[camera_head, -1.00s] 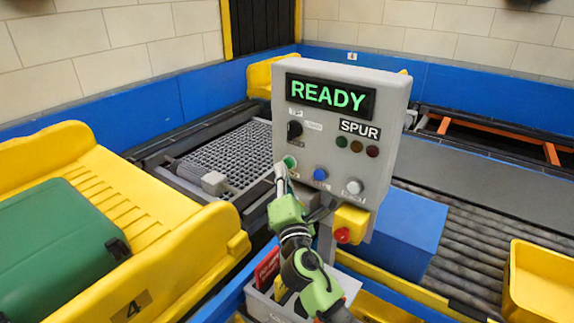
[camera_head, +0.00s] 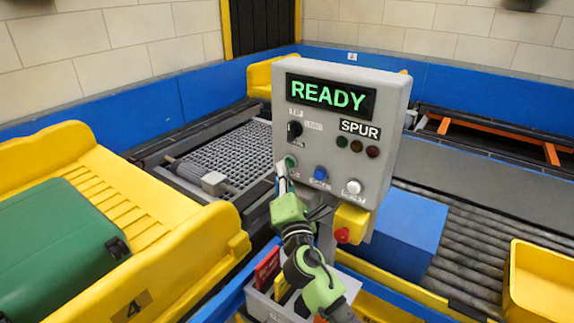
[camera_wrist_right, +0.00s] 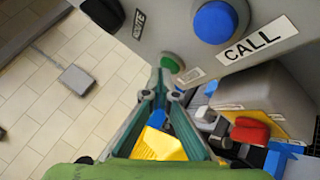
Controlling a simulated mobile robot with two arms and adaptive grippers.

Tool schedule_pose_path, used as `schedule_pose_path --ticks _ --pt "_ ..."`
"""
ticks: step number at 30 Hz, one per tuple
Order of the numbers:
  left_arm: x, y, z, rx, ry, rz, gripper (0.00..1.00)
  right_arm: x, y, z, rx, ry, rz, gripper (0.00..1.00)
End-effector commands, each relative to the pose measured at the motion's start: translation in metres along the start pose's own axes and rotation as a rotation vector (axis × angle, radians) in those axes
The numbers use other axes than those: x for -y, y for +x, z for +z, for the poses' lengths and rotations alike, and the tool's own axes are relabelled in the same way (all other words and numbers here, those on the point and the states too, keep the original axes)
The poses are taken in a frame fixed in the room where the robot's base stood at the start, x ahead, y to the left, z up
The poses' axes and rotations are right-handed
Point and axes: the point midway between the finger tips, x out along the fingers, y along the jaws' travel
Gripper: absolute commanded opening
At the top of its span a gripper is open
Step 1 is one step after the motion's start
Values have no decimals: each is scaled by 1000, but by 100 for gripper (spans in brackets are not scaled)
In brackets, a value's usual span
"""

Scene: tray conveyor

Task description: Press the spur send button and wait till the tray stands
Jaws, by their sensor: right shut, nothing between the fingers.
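A grey control box (camera_head: 395,120) shows READY in green on its display (camera_head: 331,96) and carries a SPUR label (camera_head: 360,130). Its lower row has a green button (camera_head: 290,161), a blue button (camera_head: 320,173) and a white button (camera_head: 354,187). My right gripper (camera_head: 282,178) is shut and empty, its tip just below the green button; I cannot tell whether they touch. In the right wrist view the green button (camera_wrist_right: 172,64) shows beyond the fingertips, and the blue button (camera_wrist_right: 214,22) is marked CALL. A yellow tray (camera_head: 190,220) marked 4 holds a green suitcase (camera_head: 55,250). My left gripper is out of view.
A red stop button (camera_head: 342,235) on a yellow housing sits below the panel. A grey bin (camera_head: 270,308) stands under it. A blue box (camera_head: 410,235) and another yellow tray (camera_head: 545,285) are on the right, by the rollers (camera_head: 470,250).

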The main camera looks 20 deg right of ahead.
Motion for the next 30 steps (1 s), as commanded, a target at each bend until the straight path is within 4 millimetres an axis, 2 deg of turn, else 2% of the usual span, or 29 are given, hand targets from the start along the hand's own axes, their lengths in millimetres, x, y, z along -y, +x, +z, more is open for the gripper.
schedule_pose_path --ticks 15,30 --pt "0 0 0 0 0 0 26 1 2 2 2 0 0 0" --pt "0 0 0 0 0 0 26 -8 -12 -7 1 1 0 0"
